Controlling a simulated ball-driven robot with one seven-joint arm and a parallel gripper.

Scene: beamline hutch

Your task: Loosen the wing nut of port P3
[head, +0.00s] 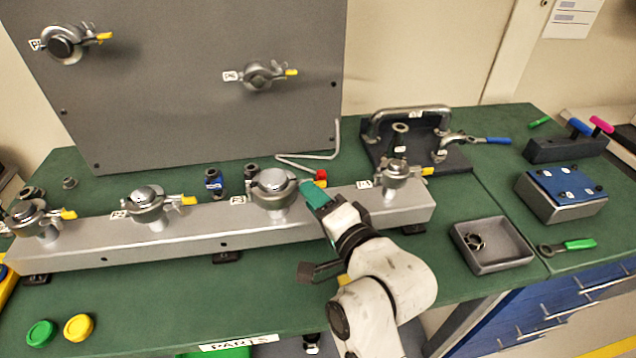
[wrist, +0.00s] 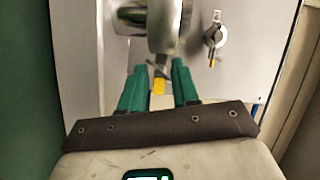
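Port P3, taken as the third clamped port (head: 274,190) from the left on the grey manifold bar, has a silver domed cap and a clamp ring; its label is too small to read surely. My gripper (head: 308,189) is at the right side of this clamp, with teal fingers. In the wrist view the fingers (wrist: 158,88) are apart, one on each side of a yellow wing nut (wrist: 159,87). Narrow gaps show beside the nut, so the gripper looks open around it. In the head view my gripper hides this nut. The clamp body (wrist: 163,28) is just beyond the fingertips.
Similar ports (head: 147,203) (head: 397,177) stand on either side along the bar. A bent hex key (head: 305,160) with a red end lies behind P3. A grey tray (head: 491,245) stands to the right. The grey panel (head: 190,60) rises behind.

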